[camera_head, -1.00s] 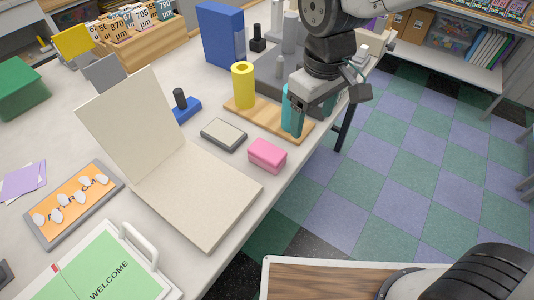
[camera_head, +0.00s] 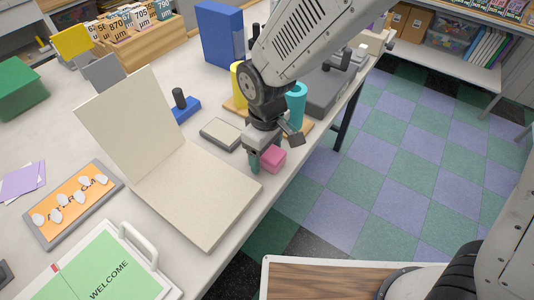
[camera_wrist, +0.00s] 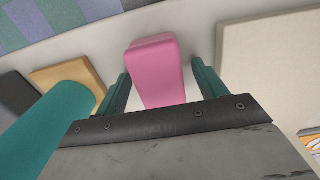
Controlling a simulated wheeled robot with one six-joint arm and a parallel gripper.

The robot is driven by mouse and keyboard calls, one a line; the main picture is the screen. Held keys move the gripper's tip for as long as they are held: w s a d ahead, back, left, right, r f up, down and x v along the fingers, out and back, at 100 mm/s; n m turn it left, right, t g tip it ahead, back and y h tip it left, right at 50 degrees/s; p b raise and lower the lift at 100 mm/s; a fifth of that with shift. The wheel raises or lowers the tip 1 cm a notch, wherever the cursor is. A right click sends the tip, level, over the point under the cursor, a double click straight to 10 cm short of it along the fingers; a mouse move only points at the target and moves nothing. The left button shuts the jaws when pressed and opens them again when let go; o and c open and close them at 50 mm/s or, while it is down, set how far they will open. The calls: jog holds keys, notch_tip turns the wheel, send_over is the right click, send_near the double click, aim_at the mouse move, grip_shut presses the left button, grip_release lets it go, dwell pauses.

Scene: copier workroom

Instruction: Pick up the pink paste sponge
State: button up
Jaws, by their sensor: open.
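The pink paste sponge (camera_head: 273,158) lies on the table near its right edge, partly hidden behind my gripper in the head view. My gripper (camera_head: 254,162) is down at the sponge and open. In the wrist view the sponge (camera_wrist: 156,68) stands out between the two green fingers of my gripper (camera_wrist: 162,90), with a gap on each side. The fingers do not appear closed on it.
A teal cylinder (camera_head: 296,104) and a yellow cylinder (camera_head: 237,78) stand on a wooden board just behind. A grey-framed pad (camera_head: 220,133) lies to the left. A large open cream folder (camera_head: 200,200) lies in front-left.

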jog(key=c, duration=1.1)
jog(key=shift+o, duration=0.2)
jog(key=shift+r, duration=0.55)
notch_tip(320, 180, up, 2)
jog(key=shift+r, duration=0.2)
jog(key=s+r, duration=0.1)
jog(key=s, duration=1.5)
jog(key=shift+r, duration=0.2)
jog(key=shift+o, duration=1.2)
jog(key=shift+c, duration=0.7)
